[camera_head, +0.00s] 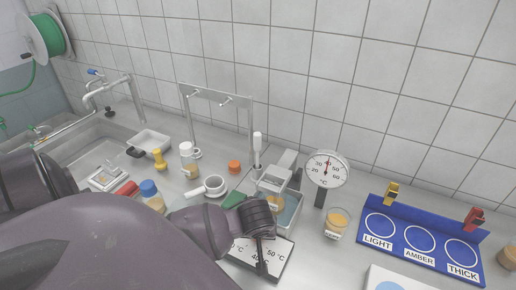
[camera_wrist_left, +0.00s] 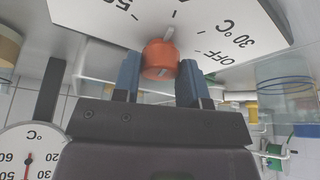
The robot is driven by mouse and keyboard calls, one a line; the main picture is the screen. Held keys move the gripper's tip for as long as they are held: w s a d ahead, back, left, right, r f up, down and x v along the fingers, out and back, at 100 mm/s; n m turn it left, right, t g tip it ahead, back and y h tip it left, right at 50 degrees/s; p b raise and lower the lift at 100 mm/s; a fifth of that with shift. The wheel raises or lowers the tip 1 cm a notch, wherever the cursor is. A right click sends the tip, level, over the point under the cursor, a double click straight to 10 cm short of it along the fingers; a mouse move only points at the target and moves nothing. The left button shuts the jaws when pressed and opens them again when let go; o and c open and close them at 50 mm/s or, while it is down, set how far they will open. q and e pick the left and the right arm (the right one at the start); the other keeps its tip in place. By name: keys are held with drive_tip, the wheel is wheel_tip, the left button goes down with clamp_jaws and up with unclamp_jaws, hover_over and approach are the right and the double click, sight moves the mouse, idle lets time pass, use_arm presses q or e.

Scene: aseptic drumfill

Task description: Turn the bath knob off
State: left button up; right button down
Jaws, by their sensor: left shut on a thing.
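The bath knob (camera_wrist_left: 160,60) is orange-red and sits on a white dial plate (camera_wrist_left: 235,15) marked OFF, 30 °C and 50. In the left wrist view its pale pointer is toward the top of the picture, between the 50 and 30 °C marks and away from OFF. My left gripper (camera_wrist_left: 160,80) is shut on the knob, a blue-tipped finger on each side. In the head view the gripper (camera_head: 262,262) reaches down over the dial plate (camera_head: 278,260) and the knob is hidden. The water bath (camera_head: 290,218) with a jar stands behind it. My right gripper is not in view.
A round temperature gauge (camera_head: 327,170) stands right of the bath, with an amber jar (camera_head: 337,222) near it. A blue LIGHT/AMBER/THICK rack (camera_head: 415,262) is at the right.

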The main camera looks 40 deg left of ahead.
use_arm(q)
drive_tip(key=m, duration=0.2)
drive_tip(key=m+t+h, duration=0.1)
drive_tip(key=m, duration=0.1)
drive_tip(key=shift+s+a+m, duration=0.1)
drive_tip(key=shift+a+m, duration=0.1)
drive_tip(key=shift+m, duration=0.1)
drive_tip(key=m+h, duration=0.2)
drive_tip(key=m, duration=0.2)
drive_tip(key=shift+a+m, duration=0.15)
drive_tip(key=shift+m, duration=0.15)
drive_tip(key=m+h, duration=0.1)
drive_tip(key=m, duration=0.3)
drive_tip(key=shift+a+h, duration=0.1)
drive_tip(key=shift+h, duration=0.3)
drive_tip(key=shift+m+g+h, duration=0.6)
drive_tip(key=shift+m, duration=1.3)
drive_tip(key=o, duration=0.6)
drive_tip(key=shift+o, duration=0.2)
